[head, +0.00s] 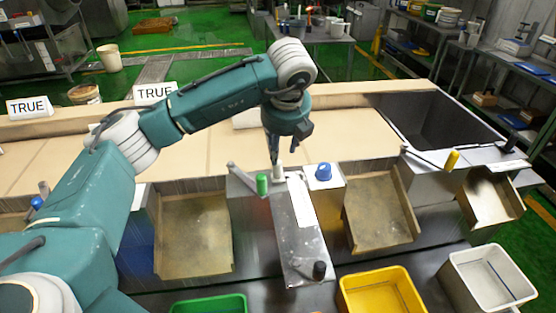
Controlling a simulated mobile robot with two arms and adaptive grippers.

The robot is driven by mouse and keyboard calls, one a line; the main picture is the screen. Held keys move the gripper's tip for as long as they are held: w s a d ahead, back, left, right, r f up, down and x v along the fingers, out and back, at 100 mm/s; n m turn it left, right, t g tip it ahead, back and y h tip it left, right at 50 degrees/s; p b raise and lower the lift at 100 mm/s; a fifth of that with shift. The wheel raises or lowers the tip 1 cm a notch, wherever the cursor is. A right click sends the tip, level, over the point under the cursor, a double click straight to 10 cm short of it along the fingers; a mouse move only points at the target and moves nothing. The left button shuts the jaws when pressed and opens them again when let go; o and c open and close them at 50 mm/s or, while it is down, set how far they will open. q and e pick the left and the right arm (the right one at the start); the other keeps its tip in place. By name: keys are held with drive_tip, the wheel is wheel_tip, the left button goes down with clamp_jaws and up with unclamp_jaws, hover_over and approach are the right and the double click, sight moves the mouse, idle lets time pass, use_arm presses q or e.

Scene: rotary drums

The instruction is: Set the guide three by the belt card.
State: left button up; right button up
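Two white cards reading TRUE stand behind the belt, one near the middle (155,93) and one at the far left (28,107). A lever with a green handle (262,185) and one with a yellow handle (452,160) sit along the belt's near edge; no number shows to tell which is guide three. My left gripper (274,158) points down just above a pale upright post (279,173), beside the green handle. Its fingers look narrow and partly overlap; I cannot tell whether they are open or touch the post. My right gripper is not in view.
A blue knob (323,172) stands right of the post, and a black knob (319,271) nearer me. Chutes (194,235) slope toward green (208,305), yellow (382,292) and white (487,278) bins. My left arm covers part of the tan belt (350,135).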

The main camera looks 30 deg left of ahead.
use_arm(q)
drive_tip(key=p+x, duration=0.2)
drive_tip(key=x, duration=0.5)
drive_tip(key=shift+a, duration=0.1)
drive_tip(key=shift+w+f, duration=0.1)
drive_tip(key=shift+f, duration=0.3)
drive_tip(key=shift+c, duration=0.2)
drive_tip(key=shift+a+r, duration=0.1)
clamp_jaws()
